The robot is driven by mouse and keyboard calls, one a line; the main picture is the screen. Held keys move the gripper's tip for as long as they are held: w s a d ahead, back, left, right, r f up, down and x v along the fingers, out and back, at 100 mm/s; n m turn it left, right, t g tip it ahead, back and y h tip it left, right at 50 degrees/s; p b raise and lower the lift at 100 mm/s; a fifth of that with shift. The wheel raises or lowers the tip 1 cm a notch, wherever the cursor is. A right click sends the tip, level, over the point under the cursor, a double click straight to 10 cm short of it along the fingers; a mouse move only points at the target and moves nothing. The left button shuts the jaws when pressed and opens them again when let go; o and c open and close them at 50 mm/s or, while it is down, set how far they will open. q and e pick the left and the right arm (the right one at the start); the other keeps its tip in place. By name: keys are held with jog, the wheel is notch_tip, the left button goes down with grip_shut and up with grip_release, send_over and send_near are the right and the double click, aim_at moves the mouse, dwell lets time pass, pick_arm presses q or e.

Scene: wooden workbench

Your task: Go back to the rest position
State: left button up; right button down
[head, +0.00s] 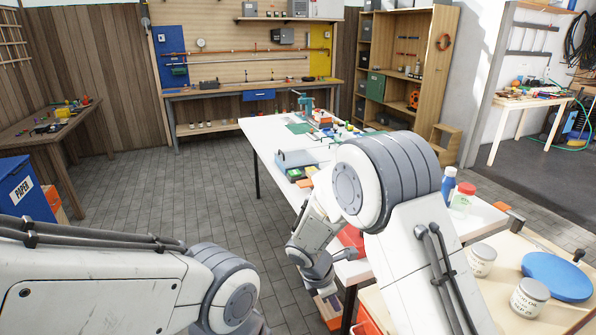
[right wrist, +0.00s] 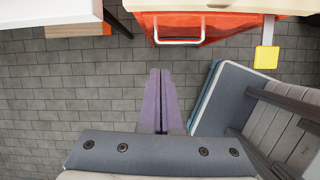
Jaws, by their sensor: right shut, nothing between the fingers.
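My right arm rises from the lower right of the head view, bends at a large grey joint, and reaches down beside the white table (head: 262,133). My right gripper (head: 327,288) hangs low near that table's front end, partly hidden by the arm. In the right wrist view its two purple fingers (right wrist: 160,72) are together, with nothing between them, above the grey paved floor (right wrist: 70,115). My left arm crosses the lower left of the head view, but its gripper is out of the picture.
A red drawer front with a metal handle (right wrist: 180,41) is ahead of the fingers. The wooden-topped cart at lower right carries jars (head: 529,297) and a blue disc (head: 556,276). A blue paper bin (head: 25,190) stands left. The middle floor is clear.

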jog(key=s+a+r+m+y+p, duration=0.1)
jog(key=s+a+r+m+y, duration=0.1)
jog(key=s+r+m, duration=0.4)
jog(key=s+a+r+m+g+y+p, duration=0.1)
jog(key=s+a+r+m+y, duration=0.1)
jog(key=s+r+m, duration=0.5)
jog(key=s+r, duration=0.2)
jog(key=s, duration=0.4)
jog(key=s+a+r, duration=0.1)
jog(key=s+r, duration=0.2)
jog(key=s, duration=0.4)
jog(key=shift+s+a+r+m+y+p, duration=0.15)
jog(key=shift+a+r+m+y+p, duration=0.15)
jog(key=shift+y+p, duration=0.1)
